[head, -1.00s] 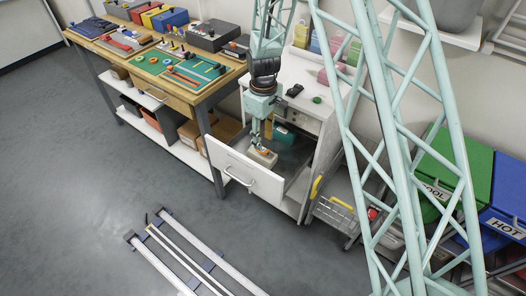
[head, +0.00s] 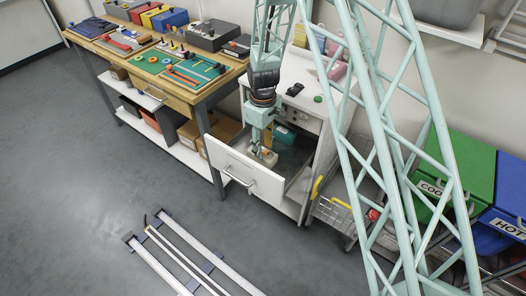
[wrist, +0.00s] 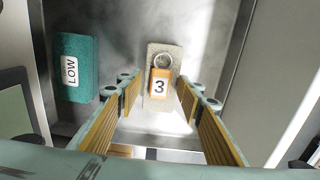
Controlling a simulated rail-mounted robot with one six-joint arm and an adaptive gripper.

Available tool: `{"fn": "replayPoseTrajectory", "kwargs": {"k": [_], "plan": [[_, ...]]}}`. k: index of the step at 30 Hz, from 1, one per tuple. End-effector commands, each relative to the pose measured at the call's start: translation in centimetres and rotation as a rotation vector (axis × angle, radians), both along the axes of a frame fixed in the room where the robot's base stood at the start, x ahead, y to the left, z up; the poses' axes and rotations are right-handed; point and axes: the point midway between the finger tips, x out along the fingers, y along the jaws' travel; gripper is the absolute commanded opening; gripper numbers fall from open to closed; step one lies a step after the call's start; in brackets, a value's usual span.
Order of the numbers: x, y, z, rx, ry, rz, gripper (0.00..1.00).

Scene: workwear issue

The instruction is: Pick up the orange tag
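The orange tag (wrist: 159,86) has a white face marked 3 and a metal ring at its far end. It lies on a beige block (wrist: 155,117) inside the open drawer (head: 240,172). My gripper (wrist: 160,96) is open, with one yellow-padded finger on each side of the tag in the wrist view and clear gaps between. I cannot tell how far the fingertips are above the block. In the head view my gripper (head: 267,148) reaches down into the drawer and partly hides the block and tag.
A green block marked LOW (wrist: 76,68) lies left of the beige block in the drawer. The drawer's walls stand close around my gripper. A workbench (head: 180,65) with tools is at the left, and a wire basket (head: 337,212) hangs right of the drawer.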

Motion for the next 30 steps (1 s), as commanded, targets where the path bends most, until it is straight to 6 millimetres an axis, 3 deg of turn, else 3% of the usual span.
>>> {"fn": "replayPoseTrajectory", "kwargs": {"k": [8,16,30], "plan": [[-0.01,0.00,0.00,0.000,0.000,0.000,0.34],[-0.02,-0.01,-0.01,0.000,0.000,0.000,0.11],[-0.01,-0.01,0.47,0.000,0.000,0.000,0.10]]}}
